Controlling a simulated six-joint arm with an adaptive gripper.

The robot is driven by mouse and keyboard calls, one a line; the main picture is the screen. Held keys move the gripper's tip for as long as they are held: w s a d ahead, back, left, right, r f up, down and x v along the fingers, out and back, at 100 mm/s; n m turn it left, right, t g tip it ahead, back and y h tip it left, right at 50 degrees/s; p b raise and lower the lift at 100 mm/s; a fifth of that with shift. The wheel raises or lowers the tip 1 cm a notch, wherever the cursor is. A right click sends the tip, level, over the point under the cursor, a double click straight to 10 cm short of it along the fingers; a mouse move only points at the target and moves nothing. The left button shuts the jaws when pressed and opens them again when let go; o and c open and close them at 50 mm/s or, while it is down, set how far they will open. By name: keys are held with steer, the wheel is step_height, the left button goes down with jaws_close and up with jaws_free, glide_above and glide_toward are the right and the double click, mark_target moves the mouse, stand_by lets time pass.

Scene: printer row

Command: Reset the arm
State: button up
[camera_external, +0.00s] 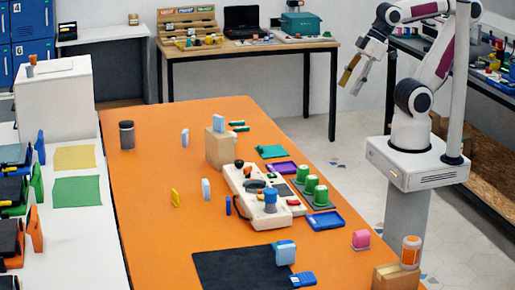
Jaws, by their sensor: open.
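My gripper (350,74) hangs at the upper right, raised in the air beyond the right edge of the orange table (150,215). It points down and to the left. It is open, and I see nothing between its fingers. It is well apart from everything on the table.
On the table stand a white control panel (240,182), green cylinders (312,184), a cardboard box (214,148), a black mat (225,268), a dark canister (127,135) and an orange-and-white cylinder (411,252). A white counter (75,225) borders the left. The table's left half is mostly clear.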

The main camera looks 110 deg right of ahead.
steer(key=shift+s+a+f+m, duration=0.1)
steer(key=shift+s+f+m, duration=0.15)
steer(key=shift+s, duration=0.35)
steer(key=shift+s+f+m, duration=0.15)
steer(key=shift+s+m, duration=0.2)
steer(key=shift+s, duration=0.2)
